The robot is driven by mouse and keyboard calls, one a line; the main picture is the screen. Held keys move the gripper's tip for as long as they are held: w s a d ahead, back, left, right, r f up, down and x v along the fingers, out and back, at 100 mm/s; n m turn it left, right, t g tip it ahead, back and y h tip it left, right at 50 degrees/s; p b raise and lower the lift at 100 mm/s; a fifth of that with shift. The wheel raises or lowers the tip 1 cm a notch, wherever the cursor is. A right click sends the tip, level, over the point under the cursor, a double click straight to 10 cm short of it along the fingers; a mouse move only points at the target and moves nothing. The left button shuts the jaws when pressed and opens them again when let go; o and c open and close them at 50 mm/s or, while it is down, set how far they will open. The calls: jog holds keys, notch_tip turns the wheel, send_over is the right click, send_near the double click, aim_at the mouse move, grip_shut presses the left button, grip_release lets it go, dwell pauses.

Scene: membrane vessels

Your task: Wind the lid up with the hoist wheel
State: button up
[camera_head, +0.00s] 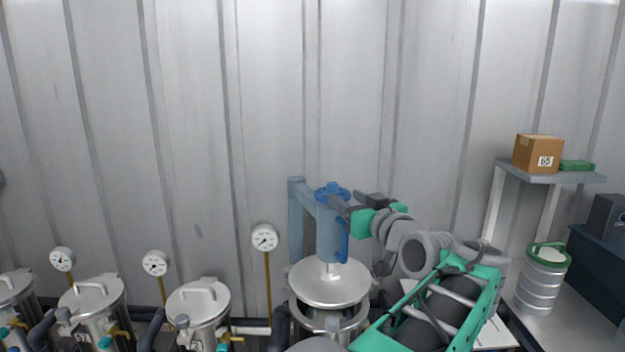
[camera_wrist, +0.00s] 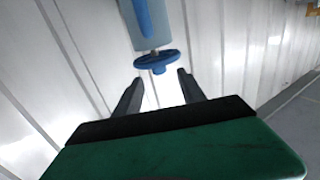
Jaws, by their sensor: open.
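The blue hoist wheel (camera_head: 332,190) sits at the top of a blue hoist arm (camera_head: 297,225) in the head view. The round steel lid (camera_head: 329,284) hangs under the hoist, with a visible gap above the vessel's rim (camera_head: 335,322). My gripper (camera_head: 345,203) is close to the wheel, on its right. In the wrist view the hoist wheel (camera_wrist: 156,62) lies ahead, just beyond and between the two fingertips (camera_wrist: 158,76). The fingers are apart with nothing between them, and I see no clear contact with the wheel.
Several steel vessels (camera_head: 200,305) with closed lids and dial gauges (camera_head: 265,238) stand to the left. On the right are a shelf (camera_head: 550,176) with a cardboard box (camera_head: 538,153), and a steel canister (camera_head: 540,285). A corrugated wall stands behind; the space above the wheel is clear.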

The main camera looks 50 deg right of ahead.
aim_at(335, 186)
jog(key=shift+w+d+r, duration=0.25)
jog(key=shift+w+r, duration=0.05)
jog(key=shift+w, duration=0.1)
jog(key=p+x, duration=0.2)
jog(key=x, duration=0.4)
jog(key=shift+w+d, duration=0.15)
jog(key=shift+w, duration=0.25)
jog(key=shift+w+d, duration=0.15)
jog(key=shift+w, duration=0.05)
jog(key=shift+c, duration=0.2)
grip_shut()
